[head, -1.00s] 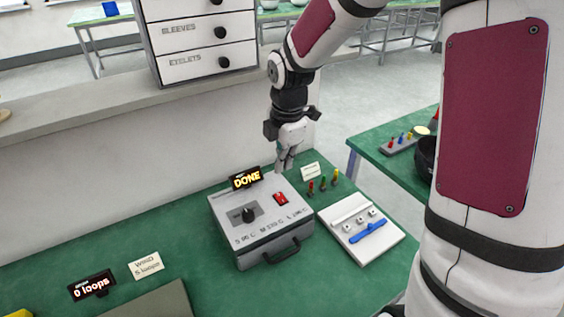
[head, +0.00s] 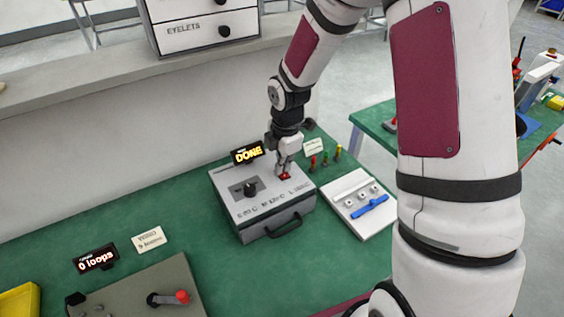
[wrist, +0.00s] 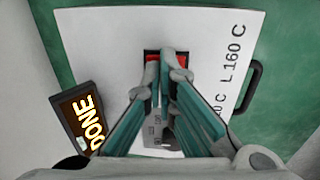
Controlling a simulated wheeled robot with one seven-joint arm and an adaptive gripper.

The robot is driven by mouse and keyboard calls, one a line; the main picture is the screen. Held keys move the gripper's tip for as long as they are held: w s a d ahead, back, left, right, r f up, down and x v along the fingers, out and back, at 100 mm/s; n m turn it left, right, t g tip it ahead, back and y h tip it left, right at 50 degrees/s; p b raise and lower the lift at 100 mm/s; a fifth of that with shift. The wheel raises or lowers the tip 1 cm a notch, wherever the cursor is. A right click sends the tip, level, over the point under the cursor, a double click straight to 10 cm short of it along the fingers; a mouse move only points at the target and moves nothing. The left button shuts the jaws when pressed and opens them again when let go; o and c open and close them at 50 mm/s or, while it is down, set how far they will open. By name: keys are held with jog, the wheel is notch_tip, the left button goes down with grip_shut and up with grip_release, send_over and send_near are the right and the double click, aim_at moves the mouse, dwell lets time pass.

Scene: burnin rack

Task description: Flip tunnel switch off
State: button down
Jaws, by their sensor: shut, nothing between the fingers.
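The tunnel box (head: 235,208) is a light grey box with a black knob (head: 250,189), printed temperature marks and a front handle. Its red switch (head: 285,176) is on the right of the top; it also shows in the wrist view (wrist: 181,61), partly hidden behind my fingertips. My gripper (head: 282,174) is shut and empty, pointing down with its fingertips at the switch. In the wrist view my gripper (wrist: 164,58) overlaps the red rocker; I cannot tell whether it touches or which way the rocker is tipped. A display reading DONE (head: 247,153) stands behind the box.
A white tray with a blue bar (head: 368,208) lies right of the box. Several small coloured pegs (head: 325,160) and a white card (head: 313,146) stand behind it. A "0 loops" display (head: 96,258) and a plate with a red-knobbed crank (head: 168,298) are at the front left.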

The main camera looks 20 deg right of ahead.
jog(key=shift+w+f, duration=0.15)
jog(key=shift+f, duration=0.3)
